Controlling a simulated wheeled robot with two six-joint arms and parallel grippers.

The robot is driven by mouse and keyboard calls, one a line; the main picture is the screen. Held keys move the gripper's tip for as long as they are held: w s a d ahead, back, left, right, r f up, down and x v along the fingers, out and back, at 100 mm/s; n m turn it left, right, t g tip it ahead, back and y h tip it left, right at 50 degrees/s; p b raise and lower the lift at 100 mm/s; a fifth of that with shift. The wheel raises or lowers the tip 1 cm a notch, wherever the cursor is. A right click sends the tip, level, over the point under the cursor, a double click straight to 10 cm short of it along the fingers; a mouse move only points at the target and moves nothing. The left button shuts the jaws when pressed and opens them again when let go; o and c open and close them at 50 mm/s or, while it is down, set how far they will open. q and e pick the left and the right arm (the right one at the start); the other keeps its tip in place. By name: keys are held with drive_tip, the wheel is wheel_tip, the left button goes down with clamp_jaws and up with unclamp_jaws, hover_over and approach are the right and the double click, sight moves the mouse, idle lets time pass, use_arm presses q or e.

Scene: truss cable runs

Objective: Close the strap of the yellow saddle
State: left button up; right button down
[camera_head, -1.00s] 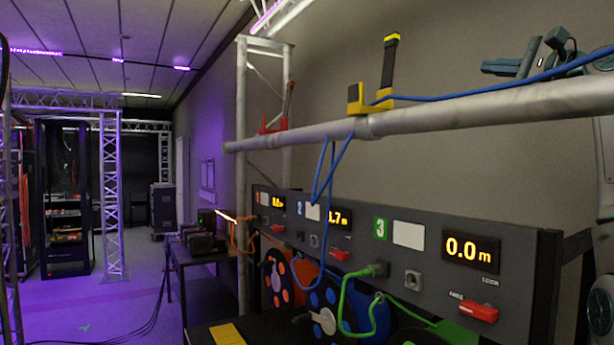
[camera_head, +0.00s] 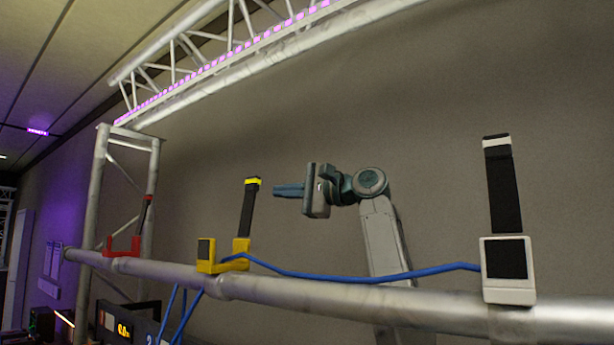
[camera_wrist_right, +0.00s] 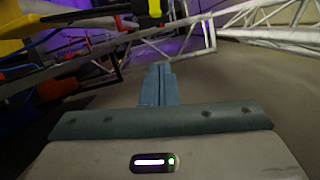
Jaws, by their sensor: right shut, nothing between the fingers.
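The yellow saddle (camera_head: 207,256) sits on the horizontal pipe. Its black strap (camera_head: 247,213) stands up, open, with a yellow tip (camera_head: 252,181). The blue cable (camera_head: 330,276) runs into the saddle from the right. My right gripper (camera_head: 275,190) is shut and empty, fingers pointing left, just right of the strap's upper part in the head view; I cannot tell the depth gap. In the right wrist view its fingers (camera_wrist_right: 157,70) are together, with the yellow saddle (camera_wrist_right: 20,48) at upper left and the strap tip (camera_wrist_right: 153,8) at the top edge. My left gripper is out of view.
A truss (camera_head: 250,45) runs overhead. The wall behind is bare.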

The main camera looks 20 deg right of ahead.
sight(249, 206)
use_arm(q)
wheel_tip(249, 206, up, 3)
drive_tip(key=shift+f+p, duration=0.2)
drive_tip(key=shift+p, duration=0.6)
use_arm(e)
drive_tip(key=a, duration=0.1)
drive_tip(key=s+a, duration=0.1)
drive_tip(key=s+a+r, duration=0.1)
drive_tip(key=shift+a, duration=0.35)
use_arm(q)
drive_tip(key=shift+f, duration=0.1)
use_arm(e)
drive_tip(key=shift+w+f, duration=0.1)
